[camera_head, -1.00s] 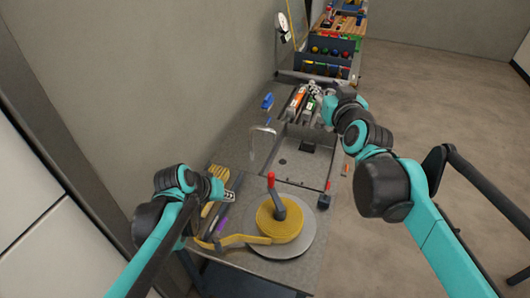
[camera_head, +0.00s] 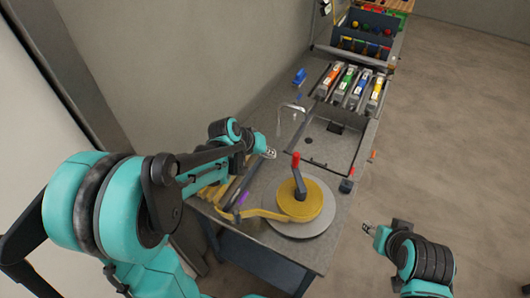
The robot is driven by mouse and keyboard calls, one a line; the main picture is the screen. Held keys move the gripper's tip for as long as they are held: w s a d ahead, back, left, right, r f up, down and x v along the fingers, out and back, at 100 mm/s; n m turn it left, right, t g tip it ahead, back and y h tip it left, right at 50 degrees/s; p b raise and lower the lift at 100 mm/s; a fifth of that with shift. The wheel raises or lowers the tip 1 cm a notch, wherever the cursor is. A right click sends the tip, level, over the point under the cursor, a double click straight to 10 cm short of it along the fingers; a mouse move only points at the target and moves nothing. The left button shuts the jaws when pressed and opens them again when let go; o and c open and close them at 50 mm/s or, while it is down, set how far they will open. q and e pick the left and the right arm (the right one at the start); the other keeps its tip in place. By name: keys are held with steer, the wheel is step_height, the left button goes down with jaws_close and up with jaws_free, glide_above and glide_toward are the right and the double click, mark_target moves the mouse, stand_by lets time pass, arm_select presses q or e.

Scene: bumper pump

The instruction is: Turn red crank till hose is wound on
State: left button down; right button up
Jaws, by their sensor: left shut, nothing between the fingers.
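The red crank (camera_head: 296,162) is a red upright grip on a dark grey arm over the hose reel. The yellow hose (camera_head: 313,207) is wound as a flat coil on a grey round plate (camera_head: 325,229). A loose length of hose (camera_head: 250,213) runs left from the coil across the table. My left gripper (camera_head: 271,153) is shut and empty, to the left of the red grip and apart from it. My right gripper (camera_head: 369,228) is off the table's right side, over the floor; its jaws are too small to read.
A sunken grey basin (camera_head: 325,145) with a faucet (camera_head: 291,107) lies behind the reel. Coloured cartridges (camera_head: 352,88) stand beyond it, and a blue item (camera_head: 299,77) sits near the wall. A purple piece (camera_head: 243,198) lies left of the reel. Floor at right is clear.

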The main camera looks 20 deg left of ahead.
arm_select(q)
steer(key=w+d+f, duration=0.2)
steer(key=w+d, duration=0.1)
steer(key=d, duration=0.2)
steer(key=shift+f+b, duration=0.3)
steer(key=shift+f, duration=0.05)
steer(key=shift+d, duration=0.1)
